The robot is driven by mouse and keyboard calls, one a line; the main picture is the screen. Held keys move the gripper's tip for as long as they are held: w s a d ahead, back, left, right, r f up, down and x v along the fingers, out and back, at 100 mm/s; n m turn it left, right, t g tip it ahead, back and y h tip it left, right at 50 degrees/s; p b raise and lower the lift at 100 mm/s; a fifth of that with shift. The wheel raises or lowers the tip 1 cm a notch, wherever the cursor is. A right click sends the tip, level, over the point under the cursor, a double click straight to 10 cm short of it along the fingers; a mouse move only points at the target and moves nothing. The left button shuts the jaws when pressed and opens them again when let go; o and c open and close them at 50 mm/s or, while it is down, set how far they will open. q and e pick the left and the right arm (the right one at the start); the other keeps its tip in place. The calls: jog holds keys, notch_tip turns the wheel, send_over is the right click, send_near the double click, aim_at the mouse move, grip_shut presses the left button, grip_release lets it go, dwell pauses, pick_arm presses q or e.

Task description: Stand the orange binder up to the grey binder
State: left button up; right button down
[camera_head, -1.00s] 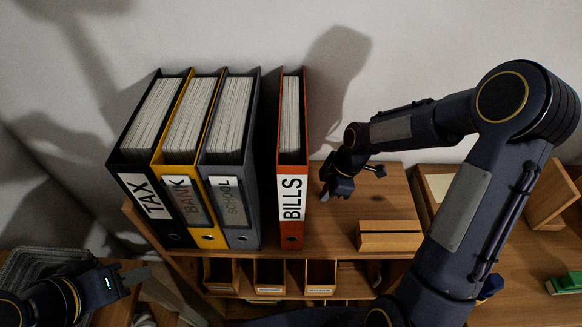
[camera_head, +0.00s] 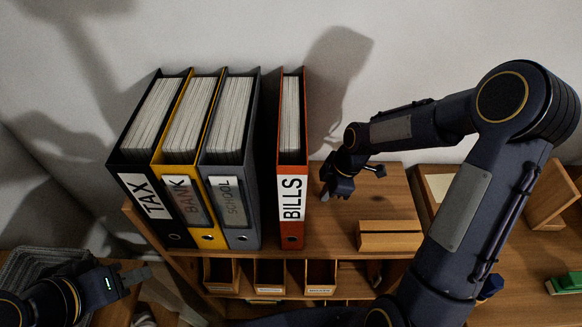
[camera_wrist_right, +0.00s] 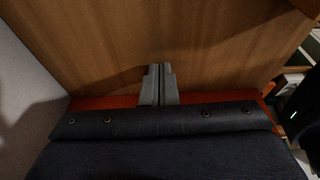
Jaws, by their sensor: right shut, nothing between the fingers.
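The orange binder (camera_head: 291,160), labelled BILLS, stands upright on the wooden shelf top. A narrow dark gap separates it from the grey binder (camera_head: 229,150), labelled SCHOOL, on its left. My right gripper (camera_head: 326,190) is just right of the orange binder, low near the shelf top; I cannot tell whether it touches. In the right wrist view its grey fingers (camera_wrist_right: 158,85) are together with nothing between them, and an orange-red strip (camera_wrist_right: 92,102) shows behind the gripper body. My left gripper (camera_head: 138,275) is at the lower left, away from the binders; its opening is unclear.
The yellow binder (camera_head: 190,150) and the black binder (camera_head: 148,150) stand left of the grey one. Small open boxes (camera_head: 269,276) sit below. The wall is behind.

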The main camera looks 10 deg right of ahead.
dwell(0.4)
jog(key=shift+w+a+b, duration=0.3)
jog(key=shift+a, duration=1.1)
jog(key=shift+w+a+b, duration=0.3)
jog(key=shift+a, duration=1.05)
jog(key=shift+w+a+b, duration=0.3)
jog(key=shift+a, duration=1.1)
jog(key=shift+s+d, duration=0.2)
jog(key=shift+d, duration=0.65)
jog(key=shift+s+d, duration=0.15)
jog(key=shift+d, duration=0.7)
jog(key=shift+s+d, duration=0.2)
jog(key=shift+d, duration=0.65)
notch_tip(320, 180, up, 10)
jog(key=p, duration=0.7)
notch_tip(320, 180, up, 8)
jog(key=f+b, duration=0.1)
send_over(309, 200)
jog(key=d, duration=0.3)
jog(key=shift+s+d+r, duration=0.15)
jog(key=shift+s+r, duration=0.1)
jog(key=shift+s, duration=0.15)
